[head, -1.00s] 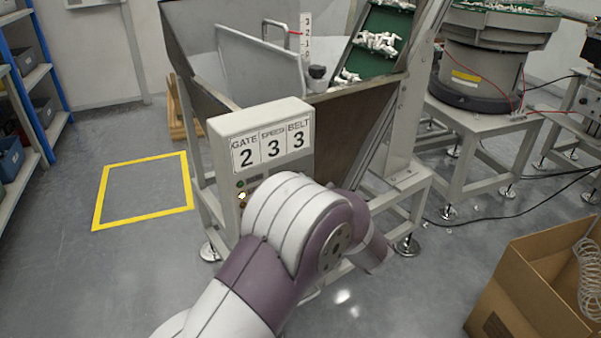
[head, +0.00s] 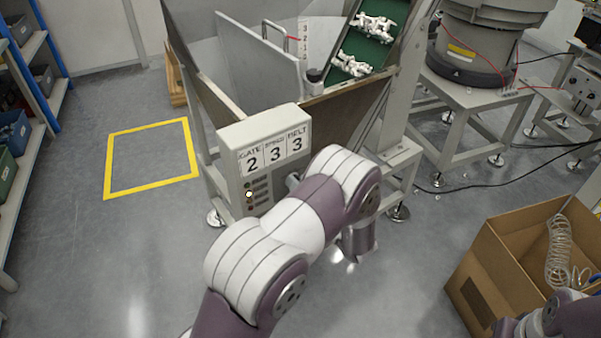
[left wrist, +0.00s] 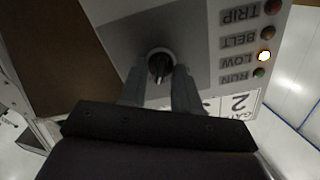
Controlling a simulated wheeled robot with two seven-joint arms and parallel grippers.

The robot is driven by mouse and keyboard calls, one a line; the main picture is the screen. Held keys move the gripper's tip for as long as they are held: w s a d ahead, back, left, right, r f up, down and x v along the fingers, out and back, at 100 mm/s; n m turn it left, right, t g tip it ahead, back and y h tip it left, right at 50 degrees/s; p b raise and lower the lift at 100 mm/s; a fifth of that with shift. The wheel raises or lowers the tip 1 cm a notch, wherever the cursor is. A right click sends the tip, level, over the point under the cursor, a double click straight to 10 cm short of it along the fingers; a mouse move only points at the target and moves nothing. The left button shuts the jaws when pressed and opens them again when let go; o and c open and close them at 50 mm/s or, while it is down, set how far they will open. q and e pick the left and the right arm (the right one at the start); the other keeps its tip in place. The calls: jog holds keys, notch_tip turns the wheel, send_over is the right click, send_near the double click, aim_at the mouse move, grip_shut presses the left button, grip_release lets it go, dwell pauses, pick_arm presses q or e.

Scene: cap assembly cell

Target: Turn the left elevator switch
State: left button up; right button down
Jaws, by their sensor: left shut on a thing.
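The grey control box (head: 232,145) stands at the hopper frame and carries the signs GATE 2, SPEED 3 and BELT 3. In the left wrist view, a black rotary switch knob (left wrist: 158,64) sits on the box's grey face. My left gripper (left wrist: 160,80) has its two fingers on either side of this knob, shut on it. A column of lamps beside it reads TRIP, BELT, LOW and RUN; the LOW lamp (left wrist: 264,56) is lit. In the head view my left arm hides the knob and most of the gripper.
The hopper (head: 255,95) and a green inclined belt (head: 372,35) with white parts stand behind the box. A cardboard box (head: 500,235) with a coiled hose is at right. A yellow floor square (head: 150,188) is empty. Blue shelving (head: 45,60) is at left.

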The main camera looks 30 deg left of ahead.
pick_arm(q)
jog(key=shift+f+m+p, duration=0.1)
jog(key=shift+m+p, duration=1.35)
jog(key=shift+m, duration=0.55)
jog(key=o, duration=1)
jog(key=v, duration=1.2)
jog(key=shift+d, duration=0.4)
